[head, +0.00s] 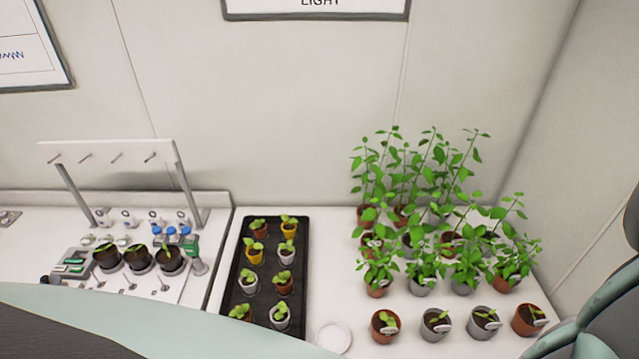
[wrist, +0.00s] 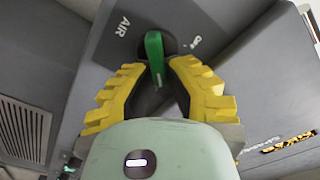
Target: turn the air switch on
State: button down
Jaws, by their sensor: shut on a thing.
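The air switch (wrist: 154,48) is a green lever on a dark round base, set in a grey panel (wrist: 215,18) in the wrist view. The word AIR is printed to its left, and a small label, too blurred to read surely, sits to its right. My gripper (wrist: 159,72) has yellow ridged fingers, one on each side of the lever, and is shut on it. The lever's lower end lies between the fingertips. The head view shows neither the switch nor my gripper.
A vent grille (wrist: 22,128) is at left in the wrist view. In the head view, a black tray (head: 240,290) of seedlings, potted plants (head: 420,238) and a white rack (head: 110,150) stand on white benches. My own body covers the lower edge.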

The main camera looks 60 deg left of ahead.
dwell(0.4)
jog(key=c, duration=1)
grip_release()
